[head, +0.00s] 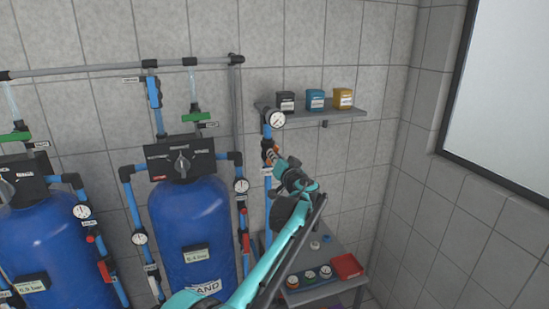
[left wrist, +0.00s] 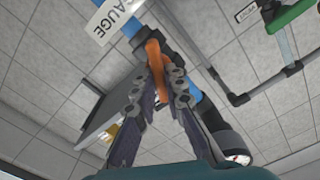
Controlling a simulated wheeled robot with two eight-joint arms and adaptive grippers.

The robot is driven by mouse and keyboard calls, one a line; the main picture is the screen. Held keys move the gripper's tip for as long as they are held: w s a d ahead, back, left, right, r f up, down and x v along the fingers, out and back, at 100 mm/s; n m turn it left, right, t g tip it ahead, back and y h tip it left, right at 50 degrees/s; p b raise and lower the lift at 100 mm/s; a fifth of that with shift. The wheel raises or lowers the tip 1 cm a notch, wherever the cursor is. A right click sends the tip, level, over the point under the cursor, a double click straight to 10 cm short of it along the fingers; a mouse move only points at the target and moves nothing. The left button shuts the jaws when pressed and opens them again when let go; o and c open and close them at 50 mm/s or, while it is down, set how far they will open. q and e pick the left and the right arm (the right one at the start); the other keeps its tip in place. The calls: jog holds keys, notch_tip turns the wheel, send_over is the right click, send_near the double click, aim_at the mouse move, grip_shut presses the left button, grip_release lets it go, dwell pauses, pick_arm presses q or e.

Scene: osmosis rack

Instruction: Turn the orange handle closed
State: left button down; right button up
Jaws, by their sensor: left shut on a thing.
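The orange handle (head: 270,154) sits on a valve of the blue vertical pipe at the right of the rack, below a round gauge (head: 278,119). In the left wrist view the orange handle (left wrist: 155,62) stands out from the blue pipe (left wrist: 193,85) between my fingertips. My left gripper (head: 277,160) reaches up to it and is shut on it; it also shows in the left wrist view (left wrist: 163,82). The fingers hide part of the handle in the head view. My right gripper is not in view.
A wall shelf (head: 345,113) with three small boxes is just right of the valve. A large blue tank (head: 193,235) stands to the left. Below, a small table (head: 325,294) holds a red tray (head: 347,266) and several round items. Free room lies right of the arm.

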pick_arm(q)
jog(key=m, duration=0.8)
jog(key=m+b, duration=0.1)
jog(key=m, duration=0.3)
jog(key=shift+d+f, duration=0.2)
jog(key=shift+f, duration=0.1)
dwell(0.4)
jog(key=c, duration=1.6)
grip_release()
jog(key=v, duration=1.2)
